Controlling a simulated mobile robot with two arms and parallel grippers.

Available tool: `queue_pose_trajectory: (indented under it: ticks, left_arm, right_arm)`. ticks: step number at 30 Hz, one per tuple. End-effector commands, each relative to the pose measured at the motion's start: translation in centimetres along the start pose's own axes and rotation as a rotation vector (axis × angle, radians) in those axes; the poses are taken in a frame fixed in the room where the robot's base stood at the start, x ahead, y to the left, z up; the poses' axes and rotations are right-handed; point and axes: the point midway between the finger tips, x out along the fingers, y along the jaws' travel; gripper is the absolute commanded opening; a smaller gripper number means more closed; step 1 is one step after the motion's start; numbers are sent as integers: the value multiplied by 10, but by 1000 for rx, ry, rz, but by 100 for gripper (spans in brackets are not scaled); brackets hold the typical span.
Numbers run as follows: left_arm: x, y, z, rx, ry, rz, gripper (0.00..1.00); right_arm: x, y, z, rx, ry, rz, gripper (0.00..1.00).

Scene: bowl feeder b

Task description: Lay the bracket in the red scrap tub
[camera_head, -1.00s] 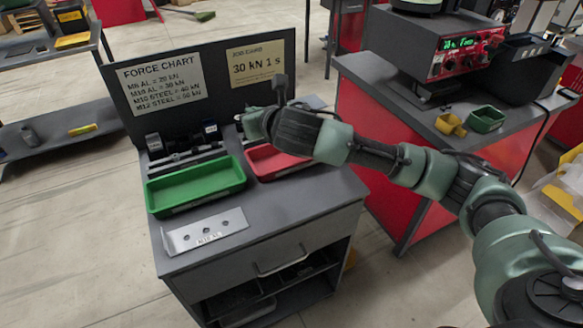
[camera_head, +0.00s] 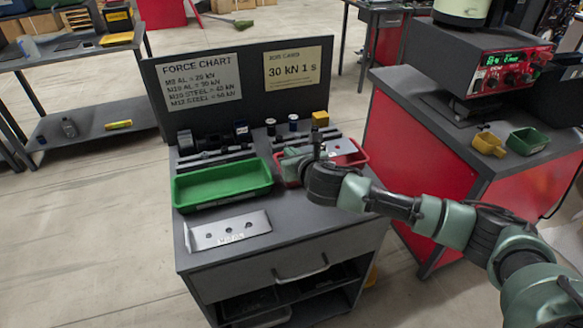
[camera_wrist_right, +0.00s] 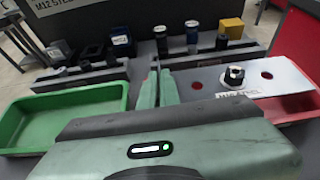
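My right gripper (camera_head: 306,160) is over the left end of the red scrap tub (camera_head: 359,161). In the right wrist view its green fingers (camera_wrist_right: 157,84) are close together at the left end of a grey metal bracket (camera_wrist_right: 207,80), and appear shut on it. The bracket is flat, with lettering, a dark fastener in the middle and red showing through its holes. In the head view the bracket (camera_head: 339,147) lies within the tub's outline; I cannot tell whether it touches the tub's floor. My left gripper is not in view.
A green tub (camera_head: 222,185) stands left of the red one. Another holed plate (camera_head: 228,231) lies at the bench front. Small cylinders and a yellow block (camera_head: 320,119) stand behind the tubs, before the chart panel (camera_head: 200,90). A red cabinet (camera_head: 415,150) stands right.

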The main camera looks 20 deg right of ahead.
Motion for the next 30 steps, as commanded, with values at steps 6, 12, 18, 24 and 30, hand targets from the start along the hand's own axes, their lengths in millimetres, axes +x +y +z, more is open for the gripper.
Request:
queue_pose_trajectory:
  ticks: [6,12,18,24,30]
  left_arm:
    - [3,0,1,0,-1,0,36]
    - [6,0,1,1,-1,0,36]
    - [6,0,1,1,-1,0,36]
    - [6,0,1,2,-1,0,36]
    - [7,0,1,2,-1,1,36]
  right_arm:
    - [7,0,-16,0,-2,1,0]
    - [17,0,-40,0,-3,-1,0]
    - [17,0,-39,0,-4,0,0]
    - [19,0,-44,-1,-3,0,0]
    - [21,0,-50,-1,-2,0,0]
